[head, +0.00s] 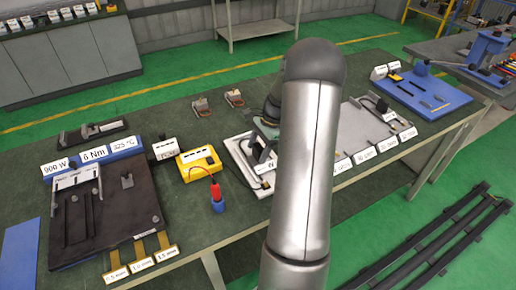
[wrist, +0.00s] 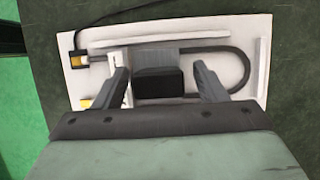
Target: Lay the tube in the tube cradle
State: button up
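In the wrist view my gripper (wrist: 160,72) is open over a white tray (wrist: 262,50), its two fingers apart. A black block (wrist: 160,82) shows between the fingers, with a gap on each side. A dark bent tube (wrist: 246,68) lies in the tray, curving round at the right; its middle is partly hidden by the block and a finger.
A yellow box (head: 199,163) and a red-and-blue tool (head: 216,196) stand between board and tray. A grey panel (head: 365,130) and a blue tray (head: 425,96) lie to the right. Bare green table shows at the front.

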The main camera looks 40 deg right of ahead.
jog(key=w+b+v, duration=0.1)
jog(key=v, duration=1.1)
jog(key=a+r+n, duration=0.3)
jog(key=a+n, duration=0.1)
jog(key=a, duration=0.5)
jog(key=s+a+r+n+g+h, duration=0.1)
jog(key=s+a+n+h, duration=0.35)
jog(key=a, duration=0.85)
jog(key=s+a+f+n, duration=0.1)
jog(key=s+a+n, duration=0.4)
jog(key=s, duration=0.3)
jog(key=s+a+f+n, duration=0.2)
jog(key=s+a+n, duration=0.4)
jog(key=s+n, duration=0.1)
jog(key=shift+s+f+t, duration=0.3)
jog(key=shift+s, duration=0.2)
jog(key=shift+d, duration=0.1)
